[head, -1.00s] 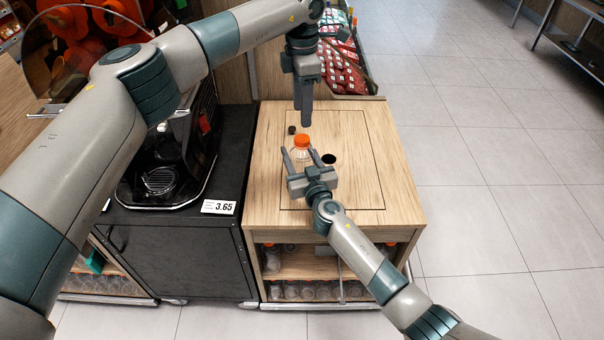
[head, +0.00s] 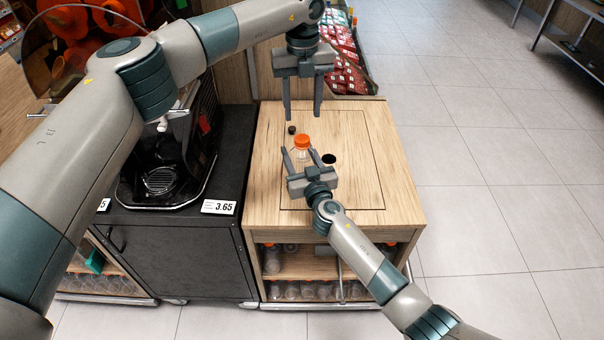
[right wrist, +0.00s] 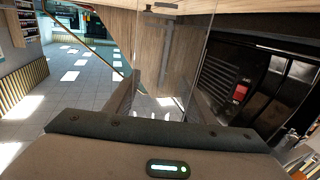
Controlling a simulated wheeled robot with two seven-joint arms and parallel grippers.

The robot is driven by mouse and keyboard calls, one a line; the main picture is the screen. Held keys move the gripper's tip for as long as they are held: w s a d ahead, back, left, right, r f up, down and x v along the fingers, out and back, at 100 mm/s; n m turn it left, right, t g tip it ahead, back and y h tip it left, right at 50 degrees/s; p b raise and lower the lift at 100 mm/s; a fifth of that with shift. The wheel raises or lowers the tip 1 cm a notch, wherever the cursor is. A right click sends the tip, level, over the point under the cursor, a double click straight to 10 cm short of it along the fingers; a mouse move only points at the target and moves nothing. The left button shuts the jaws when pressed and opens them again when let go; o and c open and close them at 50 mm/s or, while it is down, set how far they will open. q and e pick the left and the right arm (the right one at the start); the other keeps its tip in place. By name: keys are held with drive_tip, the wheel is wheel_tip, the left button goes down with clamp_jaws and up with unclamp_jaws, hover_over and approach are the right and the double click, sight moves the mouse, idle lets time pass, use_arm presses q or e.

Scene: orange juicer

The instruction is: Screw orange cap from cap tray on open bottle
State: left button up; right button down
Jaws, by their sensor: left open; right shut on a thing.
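A clear bottle (head: 300,155) stands on the wooden cabinet top with an orange cap (head: 302,141) sitting on its mouth. I cannot tell how tightly the cap is seated. My right gripper (head: 301,158) is shut on the bottle from the near side, with a finger on each side of it. My left gripper (head: 303,115) points down above and behind the cap, open and empty, with its fingers spread left and right. I cannot make out a cap tray. The right wrist view shows a clear, see-through surface but no cap.
The wooden top (head: 360,190) is otherwise mostly clear. A small dark round item (head: 292,130) and a dark round opening (head: 329,160) are near the bottle. A black counter with a juicer (head: 165,170) stands left. Capped bottles (head: 300,290) fill the shelf below.

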sight(302, 138)
use_arm(q)
drive_tip(key=n, duration=1.1)
drive_tip(key=shift+n, duration=0.4)
drive_tip(key=n, duration=0.3)
drive_tip(key=shift+n, duration=0.4)
drive_tip(key=shift+f, duration=0.15)
drive_tip(key=shift+f, duration=3.85)
drive_tip(key=c, duration=1.1)
